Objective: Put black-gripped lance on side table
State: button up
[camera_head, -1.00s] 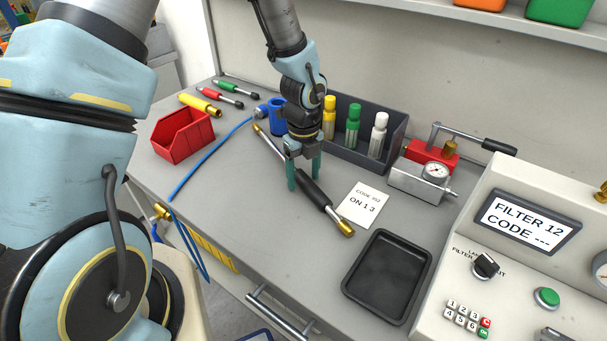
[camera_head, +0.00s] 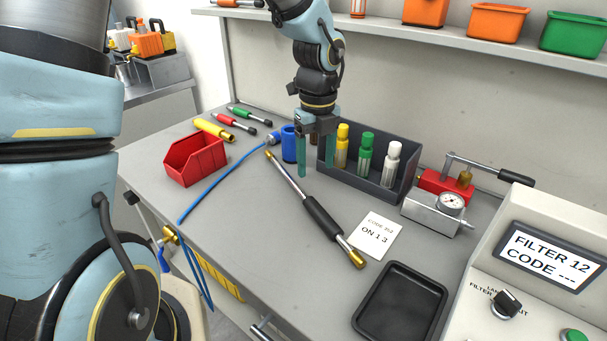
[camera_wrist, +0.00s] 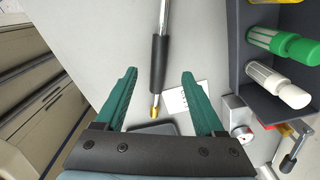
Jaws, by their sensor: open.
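The black-gripped lance (camera_head: 323,217) lies diagonally on the grey workbench (camera_head: 250,240), with a silver shaft, a black grip and brass ends. My gripper (camera_head: 318,160) is open and empty, raised above the bench near the dark bottle rack. In the wrist view the lance (camera_wrist: 158,65) lies below and between the open green fingers (camera_wrist: 158,85), with its brass end towards the black tray. No side table can be made out for certain; a grey metal surface (camera_head: 160,72) with orange and yellow items stands at the back left.
A red bin (camera_head: 195,160) and a blue hose (camera_head: 215,180) lie left of the lance. The bottle rack (camera_head: 385,193), a code card (camera_head: 377,236), a black tray (camera_head: 400,305) and a gauge pump (camera_head: 440,200) are to its right. A shelf (camera_head: 420,45) runs above.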

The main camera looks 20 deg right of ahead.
jog(key=shift+r, duration=0.15)
jog(key=w+a+r+n, duration=0.1)
jog(key=a+n, duration=1.4)
jog(key=n, duration=0.1)
jog(key=w+a+r+n+t, duration=0.1)
jog(key=a+n, duration=1.5)
jog(key=n, duration=0.1)
jog(key=shift+w+r+n+t, duration=0.15)
jog(key=shift+r+n+t, duration=0.15)
jog(key=shift+r, duration=0.1)
jog(key=shift+a, duration=0.1)
